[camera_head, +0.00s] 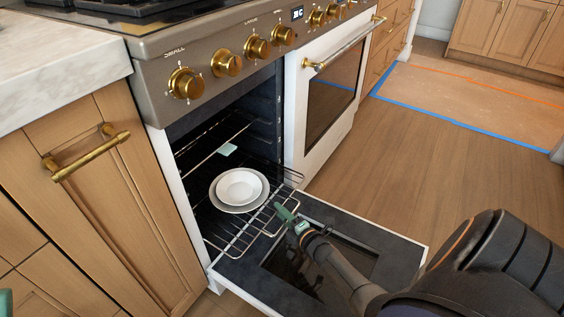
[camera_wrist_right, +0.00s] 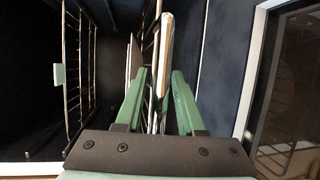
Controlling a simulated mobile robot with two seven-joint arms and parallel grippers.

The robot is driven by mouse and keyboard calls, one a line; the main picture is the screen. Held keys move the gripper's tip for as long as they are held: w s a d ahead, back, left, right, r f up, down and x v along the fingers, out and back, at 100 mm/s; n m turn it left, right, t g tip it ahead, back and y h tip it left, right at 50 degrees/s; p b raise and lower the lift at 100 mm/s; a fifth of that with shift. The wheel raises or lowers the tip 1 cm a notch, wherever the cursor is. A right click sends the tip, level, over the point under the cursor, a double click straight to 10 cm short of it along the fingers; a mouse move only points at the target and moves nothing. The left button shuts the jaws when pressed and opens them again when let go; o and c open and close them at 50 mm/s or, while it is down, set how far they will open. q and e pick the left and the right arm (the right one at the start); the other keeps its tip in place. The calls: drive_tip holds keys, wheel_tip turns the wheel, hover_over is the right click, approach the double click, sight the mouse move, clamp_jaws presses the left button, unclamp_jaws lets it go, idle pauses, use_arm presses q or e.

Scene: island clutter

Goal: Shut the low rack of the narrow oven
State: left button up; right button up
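The narrow oven (camera_head: 222,100) stands open with its door (camera_head: 395,256) folded down. Its low rack (camera_head: 236,243) is a wire shelf sticking out over the door, with a white plate and bowl (camera_head: 240,187) on it. My right gripper (camera_head: 284,213) is at the rack's front right edge. Only a green tip of my left gripper (camera_head: 5,301) shows at the bottom left corner.
A higher rack (camera_head: 222,146) sits inside the oven, with a small pale green piece (camera_head: 227,149) at it. The wider oven's door (camera_head: 332,92) is shut on the right. A wooden cabinet (camera_head: 110,200) stands on the left.

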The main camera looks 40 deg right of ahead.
drive_tip(key=shift+s+f, duration=0.1)
drive_tip(key=shift+f, duration=0.05)
clamp_jaws()
